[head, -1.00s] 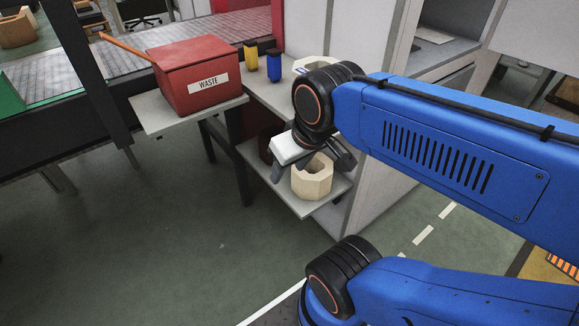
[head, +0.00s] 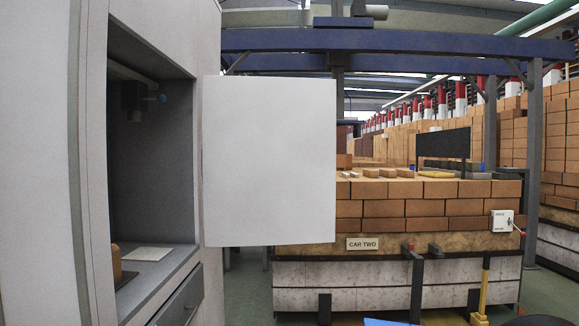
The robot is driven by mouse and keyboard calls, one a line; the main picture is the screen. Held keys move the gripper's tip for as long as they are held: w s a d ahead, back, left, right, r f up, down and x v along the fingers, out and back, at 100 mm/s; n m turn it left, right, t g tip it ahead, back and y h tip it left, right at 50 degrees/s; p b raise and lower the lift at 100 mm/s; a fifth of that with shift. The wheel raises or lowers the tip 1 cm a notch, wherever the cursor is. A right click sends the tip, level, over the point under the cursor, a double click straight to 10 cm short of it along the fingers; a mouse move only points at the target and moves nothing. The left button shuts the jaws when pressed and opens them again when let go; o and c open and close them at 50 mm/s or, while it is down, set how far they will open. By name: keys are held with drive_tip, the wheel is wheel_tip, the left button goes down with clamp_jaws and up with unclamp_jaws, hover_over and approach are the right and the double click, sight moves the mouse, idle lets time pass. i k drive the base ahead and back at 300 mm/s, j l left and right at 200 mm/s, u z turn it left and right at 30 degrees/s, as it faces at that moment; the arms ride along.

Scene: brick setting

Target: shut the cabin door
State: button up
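The cabin door (head: 270,162) is a plain white panel. It stands open to the right of the cabin's dark opening, with its flat face toward me and its left edge by the opening's right side. The grey cabin (head: 45,150) fills the left of the head view, and its recess (head: 150,190) is uncovered. No handle shows on this face of the door. My gripper is not in view. Only a small blue piece, probably of my arm, shows at the bottom edge.
Inside the recess are a pale sheet (head: 148,254) and a partly hidden orange-brown thing (head: 120,266). A drawer (head: 182,300) is below. Behind the door stands a brick-loaded car (head: 400,285) labelled CAR TWO. A yellow post (head: 483,292) stands at the lower right.

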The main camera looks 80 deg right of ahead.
sight(269, 144)
drive_tip(key=l+z, duration=0.65)
drive_tip(key=l, duration=0.25)
drive_tip(key=i+l+z, duration=0.15)
drive_tip(key=l+z, duration=0.2)
drive_tip(key=i+l+z, duration=0.1)
drive_tip(key=l+z, duration=0.2)
drive_tip(key=l, duration=0.2)
drive_tip(key=i+l+z, duration=0.2)
drive_tip(key=l+z, duration=0.15)
drive_tip(key=i+l+z, duration=0.65)
drive_tip(key=i+l, duration=0.05)
drive_tip(key=l, duration=0.05)
